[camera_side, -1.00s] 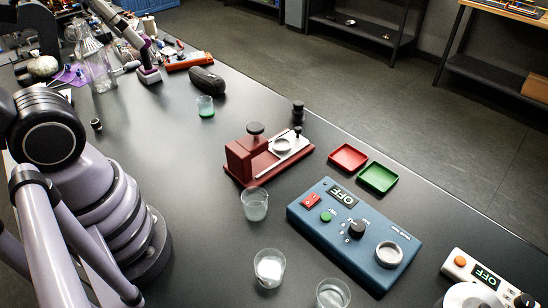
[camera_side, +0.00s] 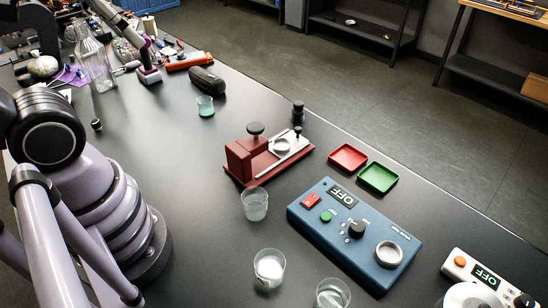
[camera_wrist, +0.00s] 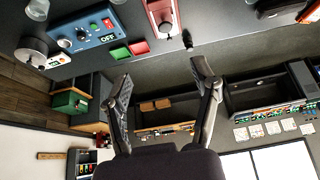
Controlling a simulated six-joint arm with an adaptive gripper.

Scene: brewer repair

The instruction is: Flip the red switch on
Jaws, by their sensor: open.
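The red switch (camera_side: 311,201) sits at the left end of the top of a blue control box (camera_side: 334,245). Beside it, the box's display reads OFF. The box also carries a green button, a black knob and a round metal ring. In the wrist view the blue box (camera_wrist: 77,46) is at the upper left, with the red switch (camera_wrist: 108,23) near its right end. My gripper (camera_wrist: 166,70) is open and empty in the wrist view, pointing toward the bench edge, apart from the box. The side view does not show my gripper.
A red fixture (camera_side: 240,165) stands left of the box. Red (camera_side: 348,156) and green (camera_side: 378,177) trays lie behind it. Glass beakers (camera_side: 255,204) stand in front. A white device (camera_side: 480,275) is at the lower right. The bench between beakers and glassware is mostly clear.

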